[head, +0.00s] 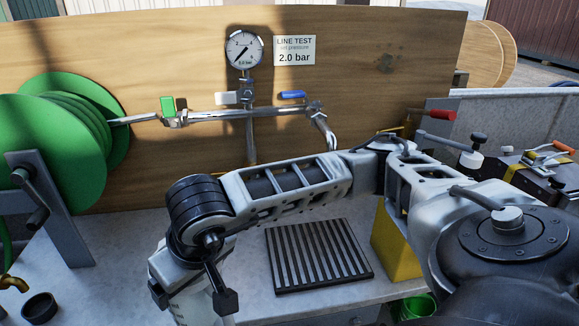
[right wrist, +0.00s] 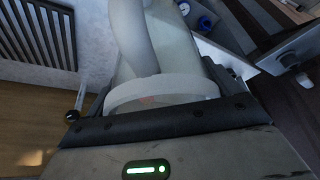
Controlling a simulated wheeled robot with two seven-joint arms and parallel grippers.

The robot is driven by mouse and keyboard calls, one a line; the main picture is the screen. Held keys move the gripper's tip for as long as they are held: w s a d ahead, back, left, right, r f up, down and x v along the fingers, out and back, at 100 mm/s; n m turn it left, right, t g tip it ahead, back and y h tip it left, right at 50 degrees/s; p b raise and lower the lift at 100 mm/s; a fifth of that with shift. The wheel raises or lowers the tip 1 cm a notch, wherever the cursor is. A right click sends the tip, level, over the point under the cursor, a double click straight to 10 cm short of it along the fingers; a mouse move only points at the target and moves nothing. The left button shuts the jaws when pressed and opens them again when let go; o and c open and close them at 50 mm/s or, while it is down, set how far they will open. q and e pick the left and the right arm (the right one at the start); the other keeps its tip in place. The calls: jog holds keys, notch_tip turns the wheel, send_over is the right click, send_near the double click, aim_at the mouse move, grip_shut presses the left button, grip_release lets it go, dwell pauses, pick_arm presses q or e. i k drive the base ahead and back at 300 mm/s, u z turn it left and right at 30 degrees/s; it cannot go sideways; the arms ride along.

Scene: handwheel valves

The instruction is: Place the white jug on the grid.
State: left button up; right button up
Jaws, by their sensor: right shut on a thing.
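The white jug (right wrist: 125,45) fills the middle of the right wrist view, pale, with a curved handle-like part and a lighter band near the gripper. My right gripper (right wrist: 162,95) is shut on it; the exact contact of the fingers is partly hidden. The grid (head: 318,256), a dark slatted square, lies bare on the grey bench, right of my forearm's end. It also shows at the upper left of the right wrist view (right wrist: 38,32), apart from the jug. My left gripper is not in view.
A green hose reel (head: 60,140) with a crank stands at the left. A pipe with valves and a gauge (head: 244,49) runs along the wooden board behind. A yellow block (head: 393,250) stands right of the grid. A small black cup (head: 39,308) sits at the lower left.

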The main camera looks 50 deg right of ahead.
aim_at(324, 248)
jog(key=u, duration=1.1)
jog(key=k, duration=0.9)
jog(key=z, duration=1.35)
jog(key=i, duration=0.55)
